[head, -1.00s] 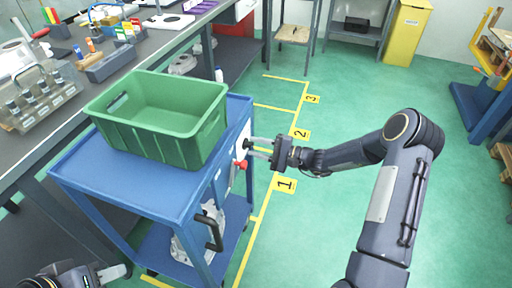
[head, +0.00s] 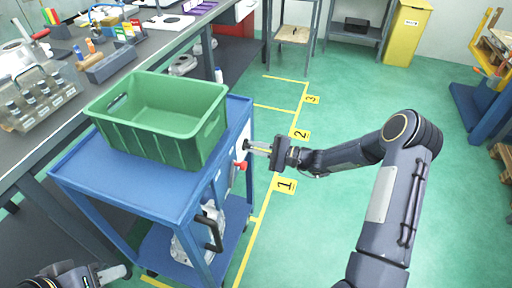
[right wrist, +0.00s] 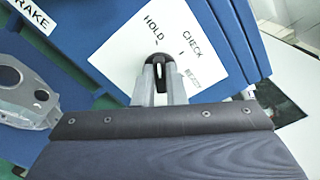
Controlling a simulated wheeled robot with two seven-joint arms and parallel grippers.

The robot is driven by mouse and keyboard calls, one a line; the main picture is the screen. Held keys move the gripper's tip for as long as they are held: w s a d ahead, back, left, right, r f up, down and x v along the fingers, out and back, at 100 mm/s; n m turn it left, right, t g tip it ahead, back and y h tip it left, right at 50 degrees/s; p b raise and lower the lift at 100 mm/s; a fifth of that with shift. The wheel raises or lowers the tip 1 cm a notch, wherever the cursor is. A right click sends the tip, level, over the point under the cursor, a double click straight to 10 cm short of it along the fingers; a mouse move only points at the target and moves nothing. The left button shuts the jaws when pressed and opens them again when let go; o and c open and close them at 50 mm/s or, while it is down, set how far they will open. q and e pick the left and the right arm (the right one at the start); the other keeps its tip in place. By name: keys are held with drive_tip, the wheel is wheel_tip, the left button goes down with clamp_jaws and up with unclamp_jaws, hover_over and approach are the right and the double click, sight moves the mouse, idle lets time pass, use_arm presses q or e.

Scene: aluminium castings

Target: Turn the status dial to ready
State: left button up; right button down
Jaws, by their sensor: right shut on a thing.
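The status dial is a black knob (right wrist: 158,62) on a white plate (right wrist: 122,62) on the side of the blue cart. The plate reads HOLD and CHECK, with a smaller label I cannot read at the right. In the head view the plate (head: 243,138) shows edge-on. My right gripper (head: 248,148) is shut on the knob, with one finger on each side of it in the right wrist view (right wrist: 160,75). The knob's exact pointing is partly hidden by the fingers. My left gripper (head: 112,273) is at the lower left edge, clear of the dial; its jaws are not clear.
A green crate (head: 140,128) stands on the blue cart's top (head: 95,175). A red handle (head: 240,165) sits just below the dial, and a BRAKE label (right wrist: 32,14) shows nearby. A grey workbench (head: 45,125) is at left. The green floor right of the cart is free.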

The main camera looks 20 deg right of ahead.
drive_tip(key=m+p, duration=0.2)
drive_tip(key=m, duration=0.5)
drive_tip(key=m+p, duration=0.3)
drive_tip(key=m, duration=0.5)
drive_tip(key=m+p, duration=0.2)
drive_tip(key=m, duration=0.6)
drive_tip(key=shift+w+d+p, duration=0.25)
drive_tip(key=shift+w+p, duration=0.1)
drive_tip(key=shift+m, duration=0.3)
drive_tip(key=c, duration=1.5)
unclamp_jaws()
drive_tip(key=v, duration=0.7)
drive_tip(key=shift+s+d, duration=0.25)
drive_tip(key=shift+d, duration=0.1)
